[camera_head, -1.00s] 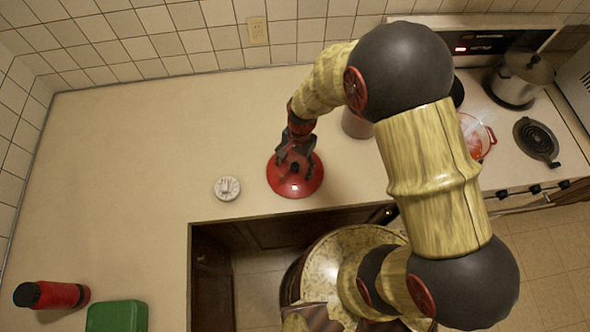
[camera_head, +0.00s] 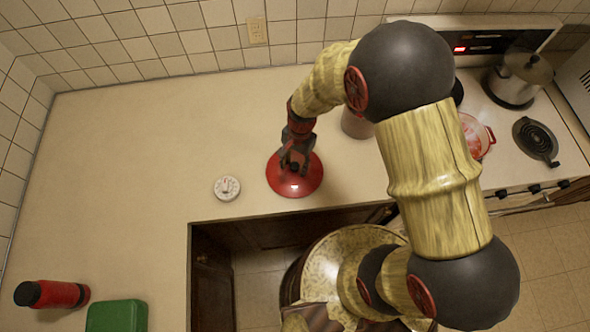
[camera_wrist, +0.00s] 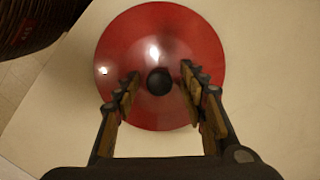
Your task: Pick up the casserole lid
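The casserole lid is a round, shiny red lid (camera_head: 307,188) with a small black knob, lying on the beige counter near its front edge. It fills the upper middle of the wrist view (camera_wrist: 150,40). My gripper (camera_head: 293,163) is right above the lid in the head view. In the wrist view my gripper (camera_wrist: 160,85) is open, with one finger on each side of the black knob. A gap shows between the knob and each finger. I cannot tell how far the fingertips are above the lid.
A white round timer (camera_head: 227,187) lies left of the lid. A red pot (camera_head: 478,138) and a steel pot (camera_head: 521,76) are on the stove at right. A red bottle (camera_head: 52,294) and a green box (camera_head: 117,316) are at lower left.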

